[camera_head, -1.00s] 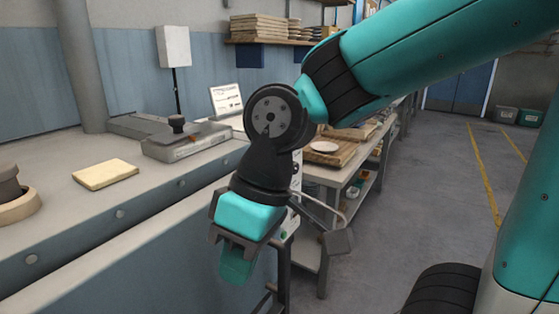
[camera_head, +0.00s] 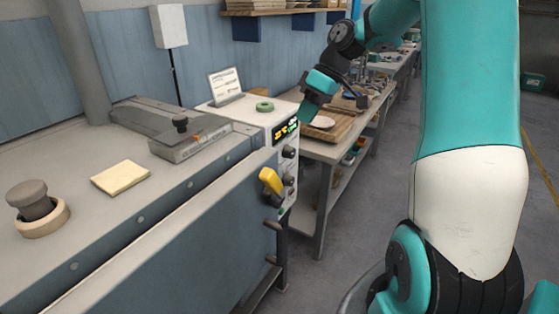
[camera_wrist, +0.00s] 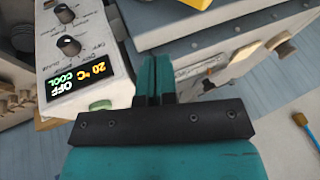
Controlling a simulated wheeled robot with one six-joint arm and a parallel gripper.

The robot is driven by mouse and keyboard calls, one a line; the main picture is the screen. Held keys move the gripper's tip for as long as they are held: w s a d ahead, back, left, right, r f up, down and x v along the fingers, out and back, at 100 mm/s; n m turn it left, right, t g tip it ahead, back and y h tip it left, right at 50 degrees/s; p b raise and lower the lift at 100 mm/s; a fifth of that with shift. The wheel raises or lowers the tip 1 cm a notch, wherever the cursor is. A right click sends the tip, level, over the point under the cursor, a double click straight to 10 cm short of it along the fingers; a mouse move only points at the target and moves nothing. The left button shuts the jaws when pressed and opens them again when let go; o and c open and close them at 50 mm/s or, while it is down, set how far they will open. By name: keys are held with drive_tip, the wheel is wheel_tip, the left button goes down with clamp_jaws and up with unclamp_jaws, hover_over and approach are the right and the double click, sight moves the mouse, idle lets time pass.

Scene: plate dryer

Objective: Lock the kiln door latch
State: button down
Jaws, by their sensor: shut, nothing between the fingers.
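The kiln (camera_head: 190,215) is a long blue-grey chest with a pale top, at the left of the head view. Its yellow latch handle (camera_head: 271,181) sits on the front near the right end, tilted diagonally. Part of a yellow handle also shows at the top edge of the wrist view (camera_wrist: 196,4). My gripper (camera_head: 306,113) is shut and empty, above and behind the control panel (camera_head: 285,160), apart from the handle. Its closed fingers show in the wrist view (camera_wrist: 153,72). Whether the latch is engaged cannot be told.
The panel display (camera_wrist: 82,79) reads 20 °C, OFF, COOL. A bench (camera_head: 350,130) with boards stands behind. Floor in front is open.

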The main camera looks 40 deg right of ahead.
sight(270, 185)
drive_tip(key=p+x, duration=0.1)
drive_tip(key=x, duration=0.3)
drive_tip(key=s+a+p+x, duration=0.1)
drive_tip(key=x, duration=0.3)
drive_tip(key=a+p+x, duration=0.1)
drive_tip(key=x, duration=0.4)
drive_tip(key=shift+s+r, duration=0.35)
drive_tip(key=shift+r, duration=0.05)
drive_tip(key=shift+d+f, duration=0.15)
